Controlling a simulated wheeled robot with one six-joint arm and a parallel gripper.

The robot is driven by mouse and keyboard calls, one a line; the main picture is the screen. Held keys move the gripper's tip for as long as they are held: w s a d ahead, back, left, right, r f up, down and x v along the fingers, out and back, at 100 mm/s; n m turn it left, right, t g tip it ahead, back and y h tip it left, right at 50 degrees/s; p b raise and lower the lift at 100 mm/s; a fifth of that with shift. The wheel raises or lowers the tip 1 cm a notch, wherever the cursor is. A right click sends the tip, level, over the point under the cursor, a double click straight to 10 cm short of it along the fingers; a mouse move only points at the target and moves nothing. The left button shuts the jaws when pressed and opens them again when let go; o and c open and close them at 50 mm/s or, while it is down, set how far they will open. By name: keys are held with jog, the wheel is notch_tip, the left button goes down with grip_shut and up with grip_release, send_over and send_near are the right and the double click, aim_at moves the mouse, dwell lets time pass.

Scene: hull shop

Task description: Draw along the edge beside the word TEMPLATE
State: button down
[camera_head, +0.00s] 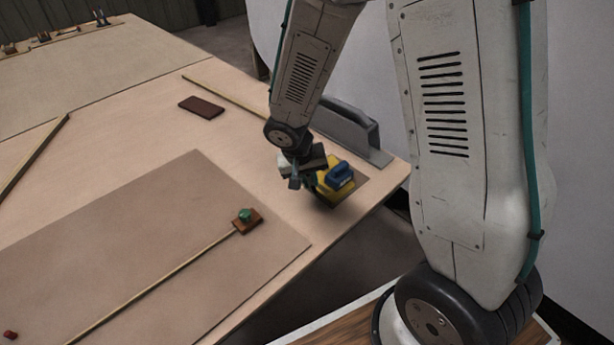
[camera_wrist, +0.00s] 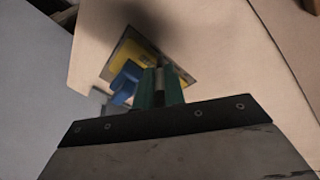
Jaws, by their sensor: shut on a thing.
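My gripper (camera_head: 298,180) is low over the near right corner of the table, beside a yellow thing (camera_head: 325,186) with a blue handle (camera_head: 340,174). In the wrist view its green fingers (camera_wrist: 160,84) are shut on a slim grey piece (camera_wrist: 159,66), partly hidden between them. The yellow thing (camera_wrist: 127,54) and the blue handle (camera_wrist: 125,84) show just left of the fingers; I cannot tell whether they touch. A brown flat panel (camera_head: 150,245) lies on the table. I cannot read the word TEMPLATE anywhere.
A grey upright handle-like fixture (camera_head: 345,130) stands on the table behind my gripper. A wooden strip leads to a small block with a green knob (camera_head: 245,215) on the panel. A dark red block (camera_head: 201,107) lies farther back. The table edge is close.

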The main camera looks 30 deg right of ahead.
jog(key=shift+s, duration=0.1)
jog(key=shift+s+d, duration=0.25)
jog(key=shift+s, duration=0.4)
jog(key=shift+s, duration=0.1)
jog(key=shift+s+d, duration=0.2)
jog(key=shift+s, duration=0.45)
jog(key=shift+s+d, duration=0.1)
jog(key=shift+s, duration=0.05)
jog(key=shift+s, duration=0.25)
jog(key=shift+r, duration=0.1)
notch_tip(320, 180, up, 13)
dwell(1.0)
dwell(0.3)
